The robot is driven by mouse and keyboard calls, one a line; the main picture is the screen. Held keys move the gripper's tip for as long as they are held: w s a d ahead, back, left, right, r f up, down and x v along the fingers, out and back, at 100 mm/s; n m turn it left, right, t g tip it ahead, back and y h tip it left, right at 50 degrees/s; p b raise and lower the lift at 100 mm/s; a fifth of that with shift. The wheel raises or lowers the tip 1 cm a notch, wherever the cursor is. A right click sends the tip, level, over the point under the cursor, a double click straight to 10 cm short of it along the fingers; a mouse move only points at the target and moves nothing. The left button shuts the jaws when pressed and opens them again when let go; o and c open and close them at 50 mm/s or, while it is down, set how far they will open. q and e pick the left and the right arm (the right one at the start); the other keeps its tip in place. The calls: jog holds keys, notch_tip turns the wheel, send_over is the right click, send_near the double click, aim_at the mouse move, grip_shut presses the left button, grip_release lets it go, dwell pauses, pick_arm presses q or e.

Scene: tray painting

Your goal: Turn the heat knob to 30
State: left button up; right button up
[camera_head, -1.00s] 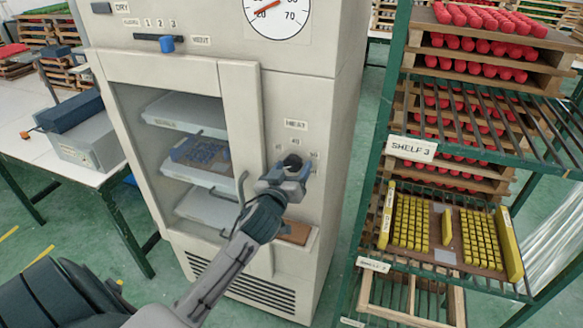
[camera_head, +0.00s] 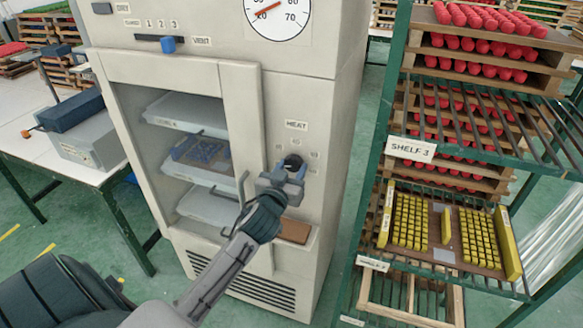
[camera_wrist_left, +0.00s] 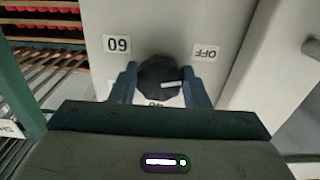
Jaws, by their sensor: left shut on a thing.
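The heat knob (camera_head: 293,161) is a dark round knob on the cream cabinet's front, below the HEAT label (camera_head: 296,125). My left gripper (camera_head: 290,172) is at the knob, with one finger on each side. In the left wrist view, the black knob (camera_wrist_left: 160,72) sits between the blue-grey fingers of my left gripper (camera_wrist_left: 163,82), and a white pointer mark shows on it. Upside-down labels sit around it: OFF (camera_wrist_left: 206,52) and one that looks like 60 (camera_wrist_left: 117,44). Another label under the knob is partly hidden. My right gripper is not in view.
The cabinet door handle (camera_head: 242,188) is close left of my left gripper. A dial gauge (camera_head: 277,18) with a red needle is above. A green rack (camera_head: 386,140) with trays stands at right, and a white table (camera_head: 75,165) at left.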

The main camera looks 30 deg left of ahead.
pick_arm(q)
jog(key=m+p, duration=0.2)
jog(key=m, duration=0.3)
jog(key=shift+a+r, duration=0.15)
jog(key=shift+m+p, duration=0.75)
jog(key=shift+m, duration=1.35)
jog(key=o, duration=1)
jog(key=shift+s+f+b, duration=0.2)
jog(key=shift+s+b, duration=0.1)
jog(key=shift+s, duration=0.3)
jog(key=b+v, duration=0.3)
jog(key=v, duration=0.6)
jog(key=shift+s+r+b, duration=0.15)
jog(key=shift+s+b, duration=0.25)
